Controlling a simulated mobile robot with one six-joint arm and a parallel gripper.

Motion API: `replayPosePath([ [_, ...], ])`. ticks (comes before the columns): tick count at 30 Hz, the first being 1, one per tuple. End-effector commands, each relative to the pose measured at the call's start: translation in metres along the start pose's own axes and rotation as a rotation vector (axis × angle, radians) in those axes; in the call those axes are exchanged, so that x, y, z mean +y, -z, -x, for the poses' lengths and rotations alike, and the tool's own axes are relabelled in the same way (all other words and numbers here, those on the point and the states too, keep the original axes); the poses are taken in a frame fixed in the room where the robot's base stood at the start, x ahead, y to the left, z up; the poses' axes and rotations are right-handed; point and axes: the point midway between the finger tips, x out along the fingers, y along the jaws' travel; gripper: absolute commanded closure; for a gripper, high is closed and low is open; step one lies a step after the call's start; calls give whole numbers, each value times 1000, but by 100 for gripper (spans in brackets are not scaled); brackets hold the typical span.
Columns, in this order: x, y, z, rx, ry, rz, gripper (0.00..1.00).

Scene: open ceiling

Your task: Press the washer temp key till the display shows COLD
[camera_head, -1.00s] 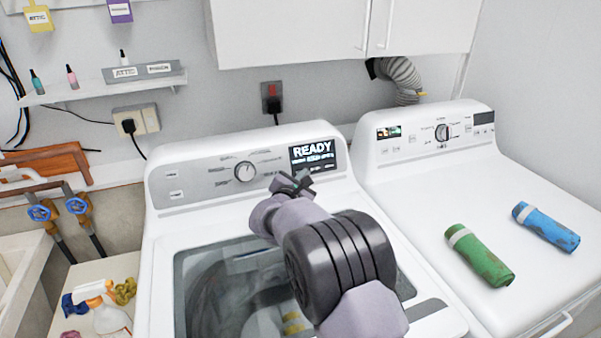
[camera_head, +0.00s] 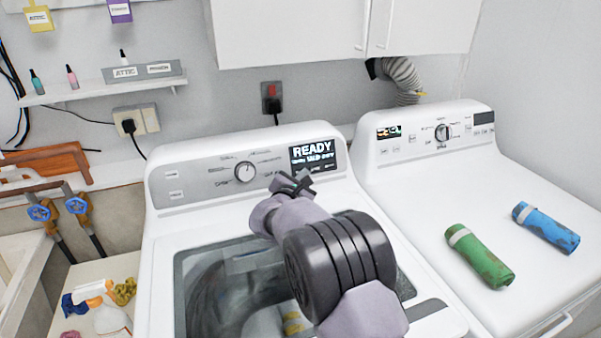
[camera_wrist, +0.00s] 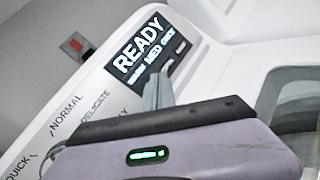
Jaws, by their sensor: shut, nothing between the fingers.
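The washer (camera_head: 215,212) stands in the middle, with a round dial (camera_head: 244,172) on its grey panel. Its display (camera_head: 313,154) reads READY, with a smaller line below; the first word of that line is blurred and the rest looks like MED and perhaps OFF. The display also shows in the wrist view (camera_wrist: 143,50). In the wrist view my gripper (camera_wrist: 158,88) hides part of the key row; contact cannot be told.
A dryer (camera_head: 400,185) stands to the right with a green roll (camera_head: 480,257) and a blue roll (camera_head: 546,228) on top. White cabinets (camera_head: 290,35) hang above. A shelf (camera_head: 100,92) and blue-handled valves (camera_head: 40,212) are at left.

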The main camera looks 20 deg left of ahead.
Motion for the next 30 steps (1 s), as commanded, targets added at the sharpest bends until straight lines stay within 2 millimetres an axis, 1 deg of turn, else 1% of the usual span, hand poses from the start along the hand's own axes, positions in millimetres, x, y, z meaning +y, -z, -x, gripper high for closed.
replayPosePath([
  [11,3,4,-7,0,0,0,100],
  [30,5,6,-10,0,0,1,100],
])
